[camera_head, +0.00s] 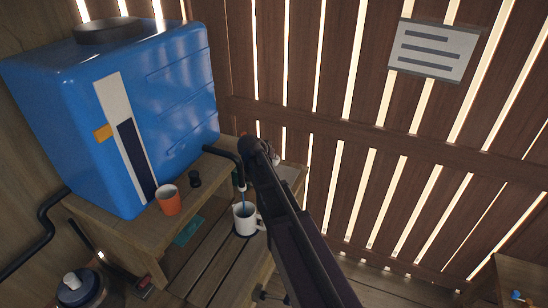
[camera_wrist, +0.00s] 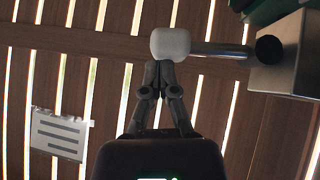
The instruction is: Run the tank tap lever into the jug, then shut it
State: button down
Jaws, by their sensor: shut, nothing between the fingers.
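The blue tank (camera_head: 120,110) stands on a wooden stand, and a black pipe (camera_head: 225,154) leads from it to the tap spout (camera_head: 241,187). A thin blue stream (camera_head: 243,198) falls from the spout into the white jug (camera_head: 245,221) below. In the wrist view the tap lever is a metal rod (camera_wrist: 222,50) with a white rounded knob (camera_wrist: 170,44), running to a dark pivot (camera_wrist: 268,50). My gripper (camera_wrist: 160,68) is shut and empty, its fingertips at the knob's lower edge, seemingly touching it.
A lidded pot (camera_head: 78,288) is at lower left. A slatted wall (camera_head: 335,90) with a sign (camera_head: 436,50) closes the back.

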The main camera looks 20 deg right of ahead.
jog(key=shift+r, duration=0.1)
notch_tip(320, 180, up, 4)
jog(key=p, duration=0.4)
jog(key=shift+w+a, duration=0.15)
jog(key=p+v, duration=0.7)
jog(key=v, duration=0.2)
jog(key=shift+s+r, duration=0.3)
jog(key=shift+s, duration=0.15)
dwell(3.0)
jog(key=s+f+n+g+y+b, duration=0.6)
jog(key=s+f+b, duration=1.2)
jog(key=s+f, duration=0.3)
notch_tip(320, 180, down, 3)
jog(key=shift+s+f+n+y, duration=0.1)
jog(key=shift+s+n+y, duration=0.2)
jog(key=shift+n+y, duration=0.15)
